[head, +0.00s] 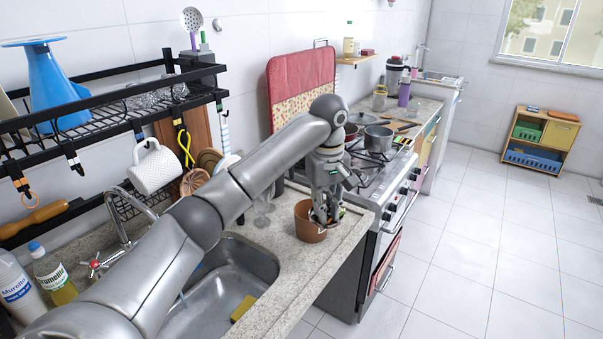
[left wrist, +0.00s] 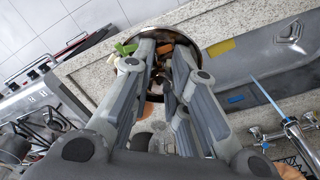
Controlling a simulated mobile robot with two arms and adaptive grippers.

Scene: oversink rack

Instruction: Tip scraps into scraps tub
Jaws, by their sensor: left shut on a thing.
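A brown round tub (head: 309,232) stands on the counter between the sink and the stove. My left gripper (head: 325,213) points down into its mouth. In the left wrist view my left gripper (left wrist: 164,62) has both fingers reaching over the tub's rim (left wrist: 212,48). Mixed scraps (left wrist: 125,48), green, orange and brown, lie inside the rim next to the fingers. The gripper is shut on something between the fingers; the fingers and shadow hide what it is. My right gripper is not in view.
The steel sink (head: 252,262) with a yellow sponge (head: 243,308) lies left of the tub. A stemmed glass (head: 263,208) stands close behind it. The stove with pots (head: 378,139) is beyond. A black rack (head: 110,110) hangs over the sink.

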